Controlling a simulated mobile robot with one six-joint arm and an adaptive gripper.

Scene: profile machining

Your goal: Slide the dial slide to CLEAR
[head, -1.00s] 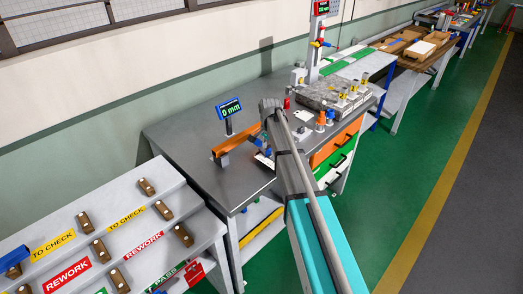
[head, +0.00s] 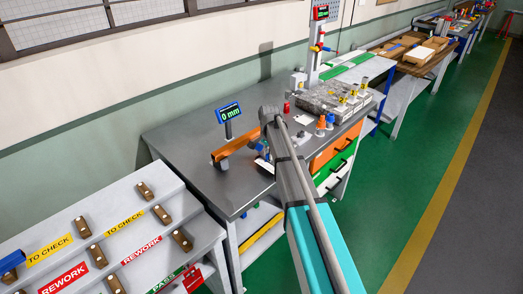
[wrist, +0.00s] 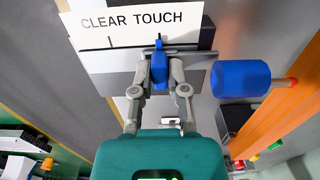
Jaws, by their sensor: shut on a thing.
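In the wrist view, the dial slide is a small upright blue tab (wrist: 159,66). My gripper (wrist: 160,78) is shut on it, with one grey finger on each side. Behind it is a white plate (wrist: 140,24) reading CLEAR on the left and TOUCH on the right, with dark tick marks below. The tab stands below TOUCH, to the right of the tick under CLEAR. A blue cylinder (wrist: 240,78) with a red tip lies to the right, pointing at an orange bar (wrist: 285,104). In the head view my arm mostly hides the slide.
A display (head: 229,112) reading 0 mm stands on the grey bench (head: 185,140), behind the orange bar (head: 235,143). Orange and blue cylinders (head: 325,122) and a grey block (head: 335,97) stand to the right. A stepped rack (head: 105,215) is at lower left.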

